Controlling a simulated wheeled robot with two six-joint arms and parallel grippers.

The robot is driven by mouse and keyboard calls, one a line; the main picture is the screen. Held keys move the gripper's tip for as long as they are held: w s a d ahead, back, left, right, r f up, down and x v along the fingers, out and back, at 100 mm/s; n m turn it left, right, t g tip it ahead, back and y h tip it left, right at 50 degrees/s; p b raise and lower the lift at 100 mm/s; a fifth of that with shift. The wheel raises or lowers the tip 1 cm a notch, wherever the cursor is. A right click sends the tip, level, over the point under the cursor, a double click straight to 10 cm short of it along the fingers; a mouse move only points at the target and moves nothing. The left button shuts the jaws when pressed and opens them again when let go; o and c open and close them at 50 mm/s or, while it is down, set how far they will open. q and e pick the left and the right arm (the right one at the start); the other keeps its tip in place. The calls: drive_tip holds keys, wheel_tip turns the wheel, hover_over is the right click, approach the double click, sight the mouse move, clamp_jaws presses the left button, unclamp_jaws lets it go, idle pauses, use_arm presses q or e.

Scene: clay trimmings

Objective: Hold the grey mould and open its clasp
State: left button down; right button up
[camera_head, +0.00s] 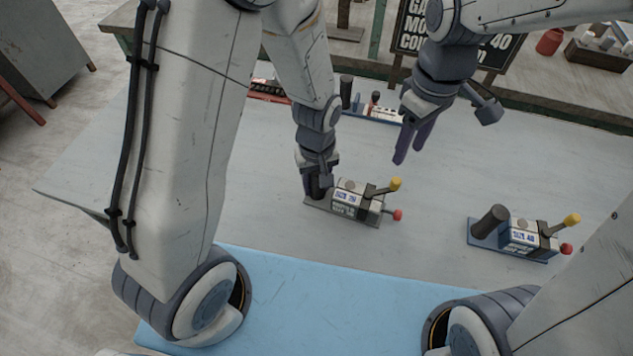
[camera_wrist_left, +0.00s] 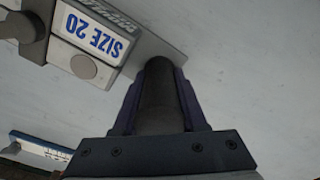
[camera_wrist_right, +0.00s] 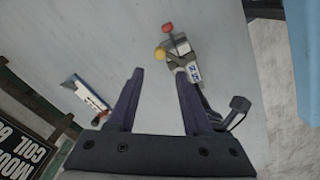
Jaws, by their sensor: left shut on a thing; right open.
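The grey mould (camera_head: 343,211) lies on the table in the head view. It has a white "SIZE 20" label, a dark clasp lever with a yellow knob (camera_head: 396,184) and a red knob (camera_head: 397,215). My left gripper (camera_head: 318,190) is shut on the dark upright post at its left end. In the left wrist view the post (camera_wrist_left: 158,95) stands between the fingers, beside the label (camera_wrist_left: 92,35). My right gripper (camera_head: 412,148) is open and empty above the table, behind and apart from the yellow knob. Its fingers (camera_wrist_right: 158,95) also show in the right wrist view.
A similar blue mould (camera_head: 485,238) with yellow and red knobs stands to the right. A white and blue item (camera_head: 383,113) lies at the back, before a dark sign (camera_head: 490,52). A blue mat (camera_head: 300,285) covers the front. Bare table lies between the moulds.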

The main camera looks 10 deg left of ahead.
sight(397, 180)
idle(0.5)
drive_tip(key=shift+o, duration=0.5)
wheel_tip(397, 180, down, 10)
drive_tip(key=n, duration=0.4)
drive_tip(key=shift+r, duration=0.25)
clamp_jaws()
